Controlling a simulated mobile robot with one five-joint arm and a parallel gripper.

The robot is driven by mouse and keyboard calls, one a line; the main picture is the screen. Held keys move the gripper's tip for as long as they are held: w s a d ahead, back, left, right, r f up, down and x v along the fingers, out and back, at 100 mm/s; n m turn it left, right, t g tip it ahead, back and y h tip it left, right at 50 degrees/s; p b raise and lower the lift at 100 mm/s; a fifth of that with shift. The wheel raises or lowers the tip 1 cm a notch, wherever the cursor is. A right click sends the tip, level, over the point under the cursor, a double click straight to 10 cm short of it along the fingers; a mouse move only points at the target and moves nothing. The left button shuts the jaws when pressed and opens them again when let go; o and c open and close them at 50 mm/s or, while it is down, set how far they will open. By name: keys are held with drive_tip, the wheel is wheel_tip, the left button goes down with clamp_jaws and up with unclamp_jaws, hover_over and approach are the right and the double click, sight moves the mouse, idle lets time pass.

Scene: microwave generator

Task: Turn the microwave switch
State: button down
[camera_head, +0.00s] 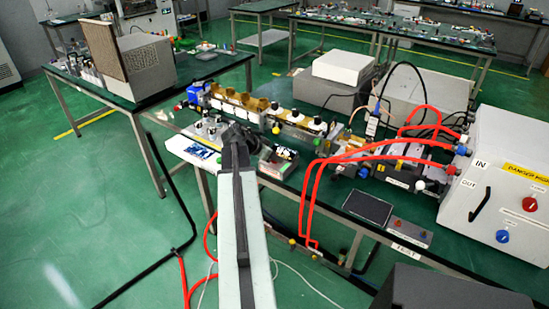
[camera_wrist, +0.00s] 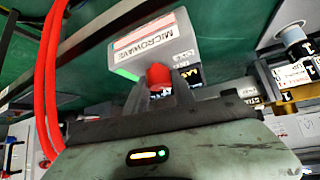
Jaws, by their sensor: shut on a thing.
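The microwave switch is a red knob (camera_wrist: 158,75) on the near side of a light grey box (camera_wrist: 184,31) with a "MICROWAVE" label, in the wrist view. My gripper (camera_wrist: 161,88) has its dark fingers on either side of the red knob and is shut on it. The lower part of the knob is hidden between the fingers. In the head view, my gripper (camera_head: 236,143) reaches over the near edge of the bench, and my arm hides the knob there.
Red hoses (camera_head: 315,190) run along the bench to a large white cabinet (camera_head: 500,180) at the right. Green floor (camera_head: 90,220) lies clear at the left.

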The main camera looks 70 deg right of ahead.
drive_tip(key=n+t+h, duration=0.1)
drive_tip(key=n+t, duration=0.3)
drive_tip(key=n, duration=0.1)
drive_tip(key=shift+s+r+n, duration=0.1)
drive_tip(key=shift+n, duration=0.2)
drive_tip(key=shift+d+n+t, duration=0.15)
drive_tip(key=shift+n+t, duration=1.75)
drive_tip(key=shift+n, duration=0.4)
drive_tip(key=shift+y, duration=0.3)
drive_tip(key=c, duration=1.1)
unclamp_jaws()
drive_tip(key=shift+w, duration=0.2)
drive_tip(key=shift+o, duration=0.2)
drive_tip(key=shift+s, duration=0.1)
